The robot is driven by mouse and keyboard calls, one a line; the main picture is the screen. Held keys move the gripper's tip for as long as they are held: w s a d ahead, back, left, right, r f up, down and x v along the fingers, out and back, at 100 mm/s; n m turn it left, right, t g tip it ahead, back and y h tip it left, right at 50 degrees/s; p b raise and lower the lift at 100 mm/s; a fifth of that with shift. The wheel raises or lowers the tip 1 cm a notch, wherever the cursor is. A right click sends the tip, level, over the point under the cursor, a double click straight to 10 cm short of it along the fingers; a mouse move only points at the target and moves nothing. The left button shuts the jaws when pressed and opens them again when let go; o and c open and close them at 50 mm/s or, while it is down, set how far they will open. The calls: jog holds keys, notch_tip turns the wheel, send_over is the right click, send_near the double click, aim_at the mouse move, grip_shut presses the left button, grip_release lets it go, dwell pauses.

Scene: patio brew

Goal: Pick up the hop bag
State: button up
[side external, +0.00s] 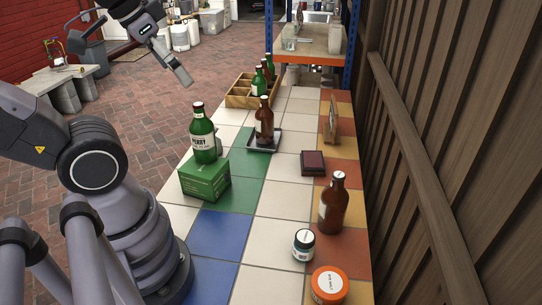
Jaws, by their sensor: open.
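I see nothing that I can clearly name as the hop bag. A green box-shaped pack (205,184) with small pale print stands at the left edge of the tiled table (283,203); I cannot tell whether it is the hop bag. A green bottle (205,140) with a white label stands upright on top of it. My gripper (187,79) is open and empty, up in the air at the upper left, well above and apart from the pack. Its fingers are small in this view.
A dark red box (313,163) lies mid-table. Another brown bottle (264,125) stands on a dark tray (275,146). A wooden crate (238,98) holds bottles behind.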

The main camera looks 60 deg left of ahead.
jog(key=w+a+f+m+g+y, duration=0.2)
jog(key=w+a+f+g+y, duration=0.15)
jog(key=w+a, duration=0.2)
jog(key=w+a+f+m+g+y, duration=0.1)
jog(key=w+a+f+g+y, duration=0.1)
jog(key=w+a+g, duration=0.4)
jog(key=m+g+y, duration=0.3)
jog(key=m+y, duration=0.6)
jog(key=y, duration=0.1)
send_over(219, 145)
jog(key=s+v, duration=0.1)
jog(key=v, duration=0.4)
notch_tip(219, 145, down, 22)
jog(key=shift+m+t+y, duration=0.45)
jog(key=shift+m+y, duration=0.2)
jog(key=shift+m, duration=0.25)
jog(key=f, duration=1.2)
jog(key=shift+w+a, duration=0.2)
jog(key=shift+a, duration=0.15)
jog(key=x, duration=0.7)
jog(key=shift+a+f, duration=0.1)
jog(key=shift+a, duration=0.2)
jog(key=c, duration=1)
